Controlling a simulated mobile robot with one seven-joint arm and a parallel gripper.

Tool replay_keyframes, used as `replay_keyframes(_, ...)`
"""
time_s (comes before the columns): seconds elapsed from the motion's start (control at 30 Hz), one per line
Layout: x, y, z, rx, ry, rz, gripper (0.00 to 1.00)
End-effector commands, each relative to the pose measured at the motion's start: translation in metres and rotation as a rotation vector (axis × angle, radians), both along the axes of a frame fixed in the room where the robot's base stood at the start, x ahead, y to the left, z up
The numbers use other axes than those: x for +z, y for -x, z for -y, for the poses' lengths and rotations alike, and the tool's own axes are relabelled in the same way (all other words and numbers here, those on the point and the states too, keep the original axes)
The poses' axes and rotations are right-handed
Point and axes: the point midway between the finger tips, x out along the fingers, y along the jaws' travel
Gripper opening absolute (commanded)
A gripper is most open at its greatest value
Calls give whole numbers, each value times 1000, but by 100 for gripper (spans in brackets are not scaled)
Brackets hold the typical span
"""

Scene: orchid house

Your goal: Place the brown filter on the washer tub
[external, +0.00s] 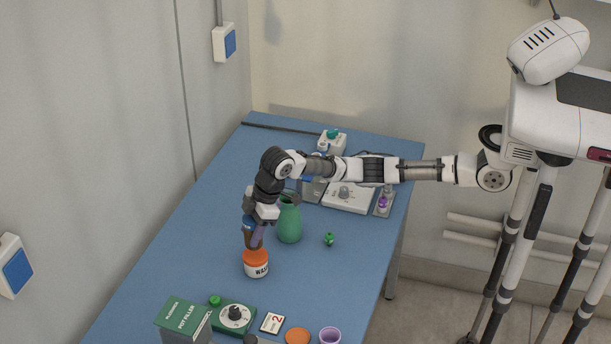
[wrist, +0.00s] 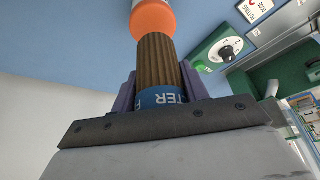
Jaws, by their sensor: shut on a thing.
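The brown filter (external: 247,239), ribbed with a blue lettered band, is held between the purple fingers of my gripper (external: 252,237). It points down toward the washer tub, slightly tilted in the external view. In the wrist view the filter (wrist: 158,60) runs between the fingers (wrist: 160,88), its far end in front of the tub's orange part. The washer tub (external: 256,268), orange above with a white lettered band, stands on the blue table directly below the filter. Whether the filter's lower end touches the tub I cannot tell.
A green vase (external: 289,223) stands close to the right of my gripper, with a small green item (external: 329,239) beyond it. A green box (external: 184,318), dial unit (external: 234,317), number card (external: 272,323) and purple cup (external: 330,336) line the front. The table's left side is clear.

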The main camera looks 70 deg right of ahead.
Motion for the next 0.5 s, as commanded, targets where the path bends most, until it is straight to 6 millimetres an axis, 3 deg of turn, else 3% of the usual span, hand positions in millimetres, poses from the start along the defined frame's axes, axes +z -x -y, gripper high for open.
replay_keyframes(0.2, -31, 0, 1, 0, 1, -1, 20)
replay_keyframes(0.5, -35, 0, 0, 0, 1, -1, 20)
